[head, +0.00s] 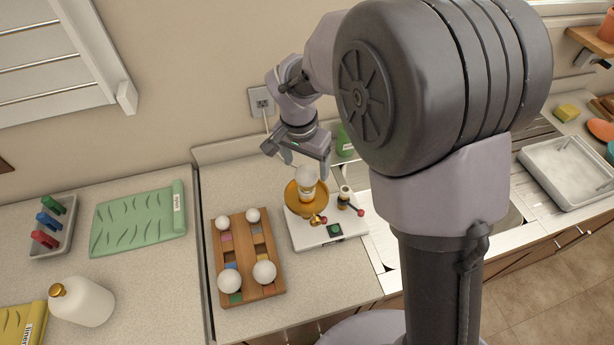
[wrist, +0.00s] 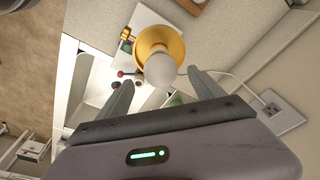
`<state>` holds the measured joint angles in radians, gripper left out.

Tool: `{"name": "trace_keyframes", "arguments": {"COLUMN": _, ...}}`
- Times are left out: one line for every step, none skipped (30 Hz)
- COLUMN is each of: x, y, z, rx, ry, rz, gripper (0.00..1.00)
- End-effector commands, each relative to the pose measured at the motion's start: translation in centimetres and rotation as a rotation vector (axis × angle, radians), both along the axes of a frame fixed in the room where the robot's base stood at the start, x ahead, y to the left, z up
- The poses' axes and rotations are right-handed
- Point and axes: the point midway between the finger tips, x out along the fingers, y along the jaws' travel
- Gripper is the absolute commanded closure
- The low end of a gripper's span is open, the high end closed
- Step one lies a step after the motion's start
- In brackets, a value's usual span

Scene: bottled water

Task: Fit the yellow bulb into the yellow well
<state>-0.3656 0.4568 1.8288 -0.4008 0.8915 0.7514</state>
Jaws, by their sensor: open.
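A white bulb (head: 306,176) stands upright in a gold dish (head: 292,199) on a white base (head: 312,238). A yellowish band shows around its lower part. In the wrist view the bulb (wrist: 160,69) lies between my gripper's fingertips, with the gold dish (wrist: 172,40) beyond it. My gripper (head: 306,166) is open at the bulb's top, with a finger on each side; I cannot tell whether either touches. A wooden tray (head: 247,248) left of the base holds several white bulbs and coloured patches. A yellow patch (head: 262,258) shows partly behind its front-right bulb.
A small post (head: 345,193) and red-tipped lever (head: 359,211) stand on the base's right side. A wall outlet (head: 262,102) with a white cord is behind. A sink lies right.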

Motion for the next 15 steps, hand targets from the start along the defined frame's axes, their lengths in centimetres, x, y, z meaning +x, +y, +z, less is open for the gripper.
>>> {"name": "trace_keyframes", "arguments": {"x": 0.0, "y": 0.0, "z": -0.8, "rx": -0.001, "ry": 0.003, "rz": 0.000, "gripper": 0.23}}
{"name": "trace_keyframes", "arguments": {"x": 0.1, "y": 0.0, "z": -1.4, "rx": -0.001, "ry": 0.004, "rz": 0.000, "gripper": 0.23}}
{"name": "trace_keyframes", "arguments": {"x": 0.2, "y": 0.0, "z": -2.3, "rx": -0.001, "ry": 0.004, "rz": 0.001, "gripper": 0.23}}
{"name": "trace_keyframes", "arguments": {"x": 0.2, "y": 0.0, "z": -3.0, "rx": -0.002, "ry": 0.005, "rz": 0.000, "gripper": 0.23}}
{"name": "trace_keyframes", "arguments": {"x": 0.3, "y": 0.0, "z": -3.5, "rx": -0.001, "ry": 0.004, "rz": 0.000, "gripper": 0.23}}
{"name": "trace_keyframes", "arguments": {"x": 0.4, "y": -0.1, "z": -4.2, "rx": -0.001, "ry": 0.004, "rz": 0.000, "gripper": 0.23}}
{"name": "trace_keyframes", "arguments": {"x": 0.5, "y": -0.1, "z": -4.6, "rx": -0.001, "ry": 0.004, "rz": 0.000, "gripper": 0.23}}
{"name": "trace_keyframes", "arguments": {"x": 0.5, "y": -0.1, "z": -4.9, "rx": -0.001, "ry": 0.003, "rz": 0.001, "gripper": 0.23}}
{"name": "trace_keyframes", "arguments": {"x": 0.6, "y": -0.2, "z": -5.1, "rx": -0.001, "ry": 0.001, "rz": 0.001, "gripper": 0.23}}
{"name": "trace_keyframes", "arguments": {"x": 0.6, "y": -0.2, "z": -5.2, "rx": -0.001, "ry": 0.001, "rz": 0.001, "gripper": 0.23}}
{"name": "trace_keyframes", "arguments": {"x": 0.6, "y": -0.2, "z": -5.2, "rx": 0.000, "ry": 0.001, "rz": 0.000, "gripper": 0.23}}
{"name": "trace_keyframes", "arguments": {"x": 0.6, "y": -0.2, "z": -5.2, "rx": 0.000, "ry": 0.001, "rz": 0.000, "gripper": 0.23}}
{"name": "trace_keyframes", "arguments": {"x": 0.6, "y": -0.2, "z": -5.2, "rx": 0.000, "ry": 0.001, "rz": 0.000, "gripper": 0.23}}
{"name": "trace_keyframes", "arguments": {"x": 0.6, "y": -0.2, "z": -5.2, "rx": 0.000, "ry": 0.001, "rz": 0.000, "gripper": 0.23}}
{"name": "trace_keyframes", "arguments": {"x": 0.6, "y": -0.2, "z": -5.2, "rx": 0.000, "ry": 0.001, "rz": 0.000, "gripper": 0.23}}
